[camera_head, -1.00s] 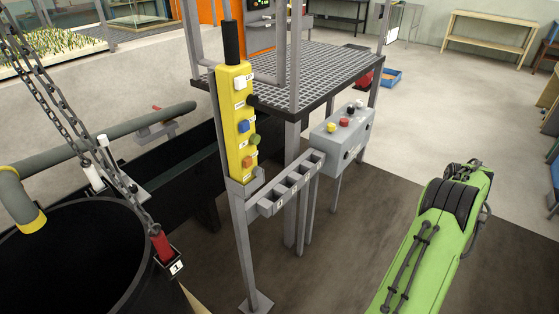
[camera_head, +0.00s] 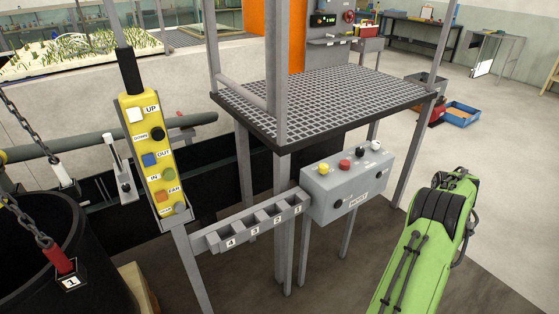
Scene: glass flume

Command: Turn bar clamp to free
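No label marks a bar clamp, and I cannot tell for sure which fitting it is. A white upright lever on a grey plate (camera_head: 121,172) stands at the dark trough, just left of the yellow pendant. A small red-tipped fitting (camera_head: 183,121) sits by the grey pipe behind the pendant, partly hidden by it. My green arm (camera_head: 425,245) shows at the lower right. My gripper is out of view, so its distance from either fitting cannot be seen.
The yellow button pendant (camera_head: 150,152) sits in a post-mounted holder. A numbered slotted rack (camera_head: 250,226) links towards a grey button box (camera_head: 345,187). A grating platform (camera_head: 330,90) stands behind. A black drum (camera_head: 88,262) with chains is at lower left.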

